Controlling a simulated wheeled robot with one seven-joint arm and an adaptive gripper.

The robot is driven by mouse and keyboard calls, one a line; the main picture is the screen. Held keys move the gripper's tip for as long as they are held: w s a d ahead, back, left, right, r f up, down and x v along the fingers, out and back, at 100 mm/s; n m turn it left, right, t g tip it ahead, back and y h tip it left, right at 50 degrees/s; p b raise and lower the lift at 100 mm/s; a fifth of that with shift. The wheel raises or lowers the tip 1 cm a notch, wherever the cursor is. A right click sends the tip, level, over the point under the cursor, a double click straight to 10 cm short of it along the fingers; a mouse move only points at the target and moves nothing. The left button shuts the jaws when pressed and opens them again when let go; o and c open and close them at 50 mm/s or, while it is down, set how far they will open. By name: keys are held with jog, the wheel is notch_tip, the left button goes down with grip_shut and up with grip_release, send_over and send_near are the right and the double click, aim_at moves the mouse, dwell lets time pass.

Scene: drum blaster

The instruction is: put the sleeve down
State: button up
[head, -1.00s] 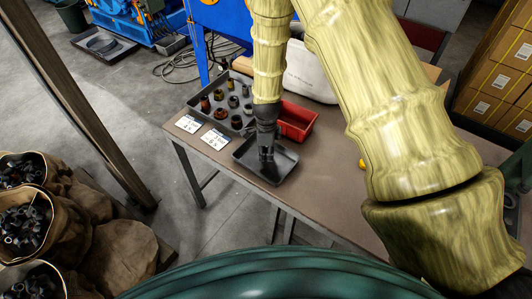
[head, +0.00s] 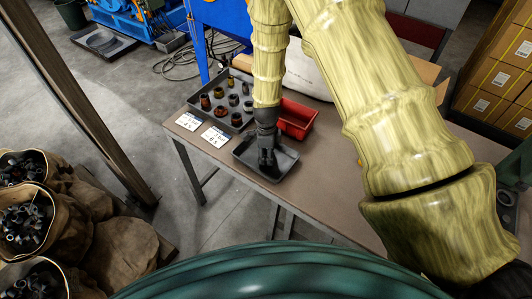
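My gripper (head: 267,158) points down into the black tray (head: 281,174) near the table's front edge. Its fingertips are small and dark against the dark tray, so I cannot make out whether they are apart or closed. No sleeve shows clearly in or under the fingers; one there could be hidden by the gripper. Several small sleeve-like parts, some dark and some rusty brown, stand in the grey tray (head: 190,104) behind and to the left, such as a rusty brown one (head: 236,119).
A red bin (head: 298,121) stands just behind the black tray. White cards (head: 215,137) lie to its left. A pale rounded object (head: 305,80) is at the back. The brown table top (head: 325,190) is bare to the right. Sacks of dark parts (head: 22,226) stand at lower left.

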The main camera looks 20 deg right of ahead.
aim_at(266, 152)
jog(key=shift+r, duration=0.1)
notch_tip(266, 152, up, 12)
jog(key=b, duration=0.3)
jog(key=shift+r+b, duration=0.25)
jog(key=shift+b, duration=0.05)
dwell(0.5)
dwell(0.4)
